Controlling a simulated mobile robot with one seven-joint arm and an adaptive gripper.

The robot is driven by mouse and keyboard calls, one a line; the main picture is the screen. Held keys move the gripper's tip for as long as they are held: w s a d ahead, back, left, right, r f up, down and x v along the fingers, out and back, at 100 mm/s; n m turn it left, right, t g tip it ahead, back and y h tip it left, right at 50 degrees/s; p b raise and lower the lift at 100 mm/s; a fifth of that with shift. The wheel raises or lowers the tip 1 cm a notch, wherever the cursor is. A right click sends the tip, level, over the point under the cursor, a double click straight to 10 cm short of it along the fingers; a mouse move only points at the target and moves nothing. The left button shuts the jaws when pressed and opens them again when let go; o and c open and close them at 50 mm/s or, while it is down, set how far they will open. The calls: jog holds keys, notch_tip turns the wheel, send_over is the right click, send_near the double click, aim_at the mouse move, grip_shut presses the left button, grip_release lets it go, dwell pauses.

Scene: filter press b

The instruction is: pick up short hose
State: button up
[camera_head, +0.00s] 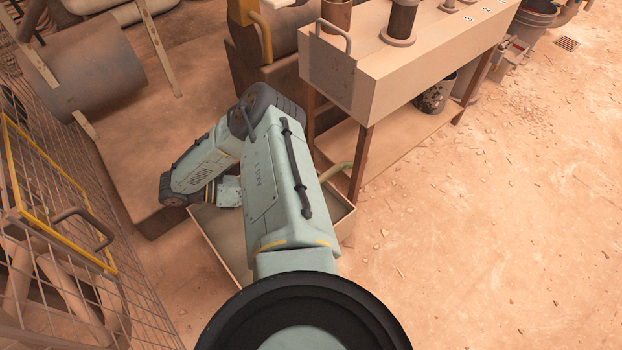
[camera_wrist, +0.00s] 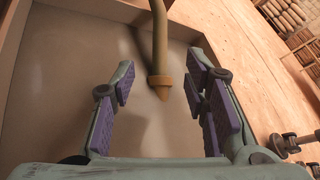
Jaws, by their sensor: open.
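The short hose (camera_wrist: 159,40), olive-tan with a wider collar and a pointed end, runs down from the top of the wrist view into an open tray (camera_wrist: 50,100). In the head view a bit of the hose (camera_head: 338,171) shows above the tray (camera_head: 227,262), beside my arm. My gripper (camera_wrist: 157,84) is open, with one purple-padded finger on each side of the hose's lower end. A gap shows on both sides, and I see no contact. In the head view my arm hides the gripper and much of the tray. The hose's far end is out of the wrist view.
A beige bench (camera_head: 405,75) on brown legs stands just behind the tray, with its front leg (camera_head: 361,160) close to my arm. A wire-mesh fence (camera_head: 45,200) with a yellow frame is at left. The sandy floor (camera_head: 500,230) at right is mostly clear.

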jog(key=b+x, duration=0.1)
jog(key=x, duration=0.3)
jog(key=shift+s+d+f+b, duration=0.1)
jog(key=shift+d+f+b, duration=0.1)
jog(key=shift+d+b, duration=0.15)
jog(key=shift+f+b+x, duration=0.2)
jog(key=shift+b+x, duration=1.15)
jog(key=shift+x, duration=1.3)
jog(key=shift+s, duration=0.1)
jog(key=shift+c, duration=0.2)
jog(key=shift+a, duration=0.1)
grip_shut()
